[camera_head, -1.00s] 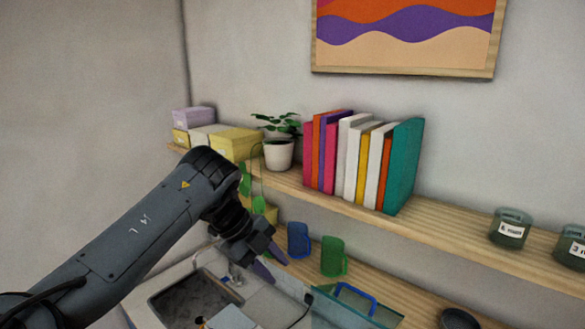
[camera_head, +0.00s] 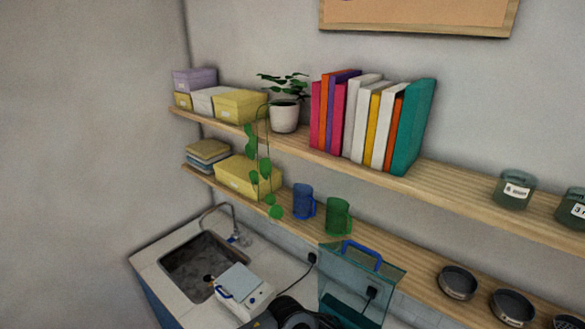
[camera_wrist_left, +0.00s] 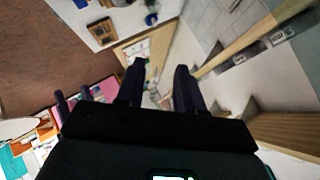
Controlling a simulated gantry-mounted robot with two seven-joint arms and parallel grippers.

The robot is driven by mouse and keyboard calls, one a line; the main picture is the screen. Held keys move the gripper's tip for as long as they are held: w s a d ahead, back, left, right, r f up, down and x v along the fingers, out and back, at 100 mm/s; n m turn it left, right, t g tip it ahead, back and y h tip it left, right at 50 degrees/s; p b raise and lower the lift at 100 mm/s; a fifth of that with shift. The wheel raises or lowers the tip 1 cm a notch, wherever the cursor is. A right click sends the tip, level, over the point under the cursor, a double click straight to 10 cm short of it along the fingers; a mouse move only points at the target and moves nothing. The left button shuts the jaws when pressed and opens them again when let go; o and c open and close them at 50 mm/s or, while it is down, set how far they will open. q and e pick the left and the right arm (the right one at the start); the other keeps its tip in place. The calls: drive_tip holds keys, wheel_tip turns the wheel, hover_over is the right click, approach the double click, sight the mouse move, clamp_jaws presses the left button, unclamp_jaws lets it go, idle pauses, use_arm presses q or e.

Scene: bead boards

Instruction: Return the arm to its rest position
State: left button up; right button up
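A dark part of my arm (camera_head: 285,315) shows at the bottom edge of the head view, low in front of the counter. No gripper shows in that view. In the left wrist view, my left gripper (camera_wrist_left: 160,66) has its two dark fingers apart with nothing between them. The room behind the fingers is tilted and far off. My right gripper is in neither view.
An upper shelf (camera_head: 460,190) holds boxes, a potted plant, books and jars. A sink (camera_head: 200,262) and a clear bluish case (camera_head: 345,295) are below.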

use_arm(q)
drive_tip(key=s+d+r+n+t+h, duration=0.3)
drive_tip(key=s+d+n+t, duration=0.1)
drive_tip(key=s+n+t, duration=0.15)
drive_tip(key=w+a+f+n+t+y, duration=0.1)
drive_tip(key=a+f+n+t+y, duration=0.15)
drive_tip(key=a+n, duration=0.65)
drive_tip(key=a+f+n+t+y, duration=0.2)
drive_tip(key=a+n+y, duration=0.25)
drive_tip(key=a, duration=0.85)
drive_tip(key=s+a+f+n+g+y, duration=0.2)
drive_tip(key=s+a+n+y, duration=0.1)
drive_tip(key=s+a, duration=0.5)
drive_tip(key=s+a+f+n+g+y, duration=0.3)
drive_tip(key=s+a+n, duration=0.2)
drive_tip(key=a, duration=1)
drive_tip(key=s, duration=0.3)
drive_tip(key=shift+s+a+f, duration=0.25)
drive_tip(key=shift+s+f, duration=0.1)
drive_tip(key=shift+s, duration=0.05)
